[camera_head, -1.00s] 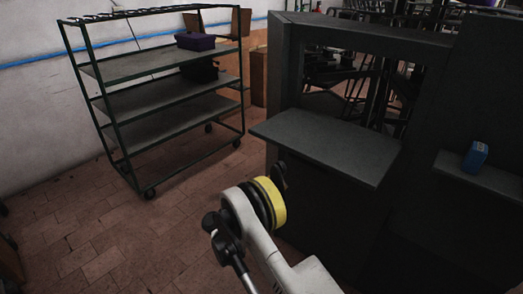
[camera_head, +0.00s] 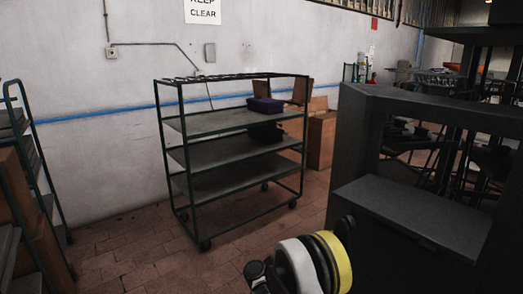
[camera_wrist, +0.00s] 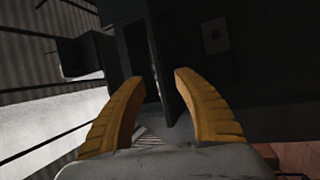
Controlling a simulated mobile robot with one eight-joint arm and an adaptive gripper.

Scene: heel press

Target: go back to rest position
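My gripper (camera_wrist: 156,80) shows in the wrist view as two yellow-orange fingers spread wide apart, with nothing between them. Beyond the fingers is the dark body of the press (camera_wrist: 200,45). In the head view, part of my arm with its yellow ring is at the bottom centre, in front of the dark press (camera_head: 355,130). The press has a flat grey shelf (camera_head: 415,215) on its near side. The gripper fingers are not visible in the head view.
Another rack (camera_head: 30,190) is at the far left edge. The brick floor (camera_head: 125,250) between the racks is clear.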

